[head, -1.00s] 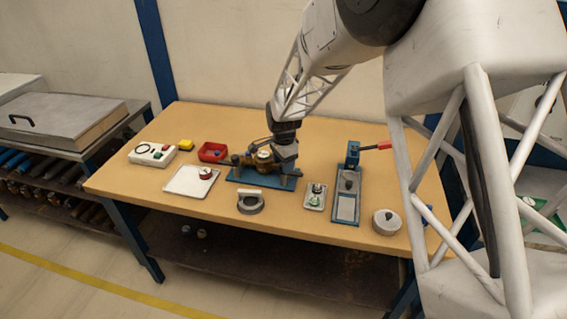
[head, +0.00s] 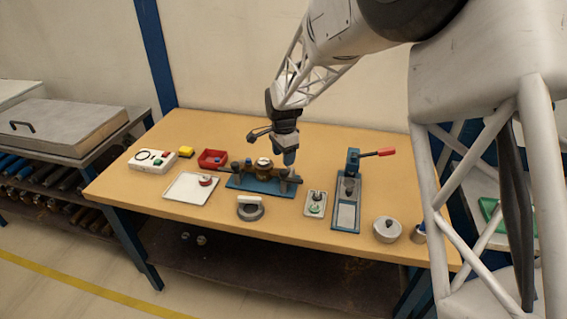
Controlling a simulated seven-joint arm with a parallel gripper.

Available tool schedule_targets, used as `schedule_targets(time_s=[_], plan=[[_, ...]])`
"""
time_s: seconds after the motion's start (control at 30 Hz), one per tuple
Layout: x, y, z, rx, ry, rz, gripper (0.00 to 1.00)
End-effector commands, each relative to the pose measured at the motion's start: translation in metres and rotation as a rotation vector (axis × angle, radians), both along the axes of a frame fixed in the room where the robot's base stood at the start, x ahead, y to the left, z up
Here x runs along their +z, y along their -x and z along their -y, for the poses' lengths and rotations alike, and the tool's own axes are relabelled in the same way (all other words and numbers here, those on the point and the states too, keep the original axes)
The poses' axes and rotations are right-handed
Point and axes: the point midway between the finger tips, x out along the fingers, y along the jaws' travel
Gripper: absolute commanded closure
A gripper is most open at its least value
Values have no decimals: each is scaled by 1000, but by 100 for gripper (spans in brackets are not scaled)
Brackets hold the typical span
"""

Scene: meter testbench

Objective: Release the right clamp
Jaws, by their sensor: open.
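A brass meter (head: 263,168) with a pale top sits in the middle of a blue test fixture (head: 245,183) on the wooden table. A dark handle or pipe sticks out at the fixture's left end. The right clamp (head: 290,180) is at the fixture's right end, small and partly hidden by my gripper; I cannot tell its state. My gripper (head: 289,161) points down just above the right clamp, to the right of the meter. It is open, and nothing shows held in it. Its fingers are too small to make out clearly, and I cannot tell whether they touch the clamp.
A blue press (head: 347,203) with a red-handled lever stands to the right. In front are a grey ring with a white bar (head: 250,208) and a small tray (head: 315,204). A white tray (head: 188,190), red bin (head: 212,158) and control box (head: 152,160) are left.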

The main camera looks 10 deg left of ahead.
Motion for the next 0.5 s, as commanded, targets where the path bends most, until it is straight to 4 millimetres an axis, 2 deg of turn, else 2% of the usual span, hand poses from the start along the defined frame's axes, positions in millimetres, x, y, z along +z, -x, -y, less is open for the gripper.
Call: schedule_targets(time_s=[0.2, 0.5], plan=[[14, 0, 0, 0, 1, -1, 42], [15, 0, 0, 0, 1, -1, 42]])
